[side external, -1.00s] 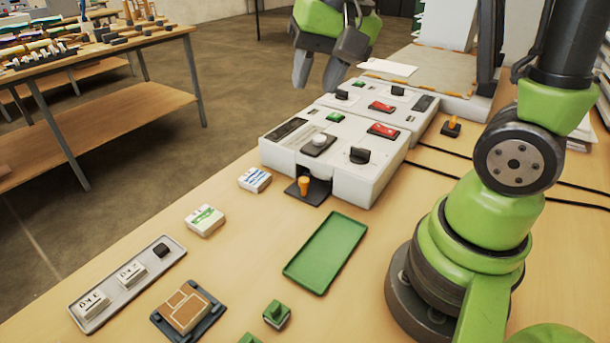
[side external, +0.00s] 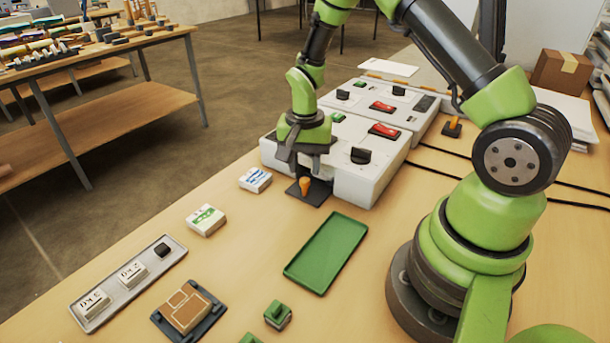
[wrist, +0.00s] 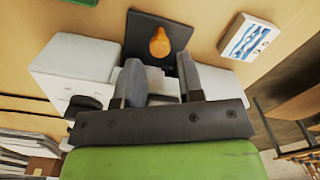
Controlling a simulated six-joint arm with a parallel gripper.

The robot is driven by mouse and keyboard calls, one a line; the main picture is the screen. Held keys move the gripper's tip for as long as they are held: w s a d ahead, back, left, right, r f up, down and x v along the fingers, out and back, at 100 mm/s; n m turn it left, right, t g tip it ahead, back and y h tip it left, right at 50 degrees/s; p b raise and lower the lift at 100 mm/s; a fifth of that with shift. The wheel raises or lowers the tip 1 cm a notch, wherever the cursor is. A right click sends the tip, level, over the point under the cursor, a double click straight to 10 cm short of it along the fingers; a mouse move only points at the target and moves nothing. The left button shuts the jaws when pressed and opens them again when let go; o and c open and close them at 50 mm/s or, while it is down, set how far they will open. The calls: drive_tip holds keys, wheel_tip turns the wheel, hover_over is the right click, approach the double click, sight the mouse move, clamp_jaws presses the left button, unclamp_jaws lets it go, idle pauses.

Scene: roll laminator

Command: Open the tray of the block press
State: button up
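The block press is the nearer white machine (side external: 369,182), with its dark flat tray (side external: 318,194) sticking out of the front opening. An orange knob (side external: 305,185) stands on the tray. In the wrist view the knob (wrist: 160,43) is upright on the dark tray (wrist: 140,28). My gripper (side external: 311,168) is over the front of the press, pointing down, and hides part of its top. In the wrist view my gripper (wrist: 158,62) is open, fingers apart, with the knob lined up between and a little beyond the fingertips. I cannot see contact with the knob.
A second white machine (side external: 428,118) stands behind the press. A white-blue block (side external: 255,180) and a white-green block (side external: 206,220) lie front left. A green tray (side external: 325,253) lies to the right. Bare table lies in front of the press tray.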

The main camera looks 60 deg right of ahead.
sight(305, 179)
drive_tip(key=shift+f, duration=1.7)
drive_tip(key=shift+c, duration=0.2)
clamp_jaws()
drive_tip(key=a, duration=1.1)
drive_tip(key=shift+a, duration=0.1)
drive_tip(key=shift+o, duration=0.2)
unclamp_jaws()
drive_tip(key=shift+r, duration=0.15)
wheel_tip(305, 179, up, 10)
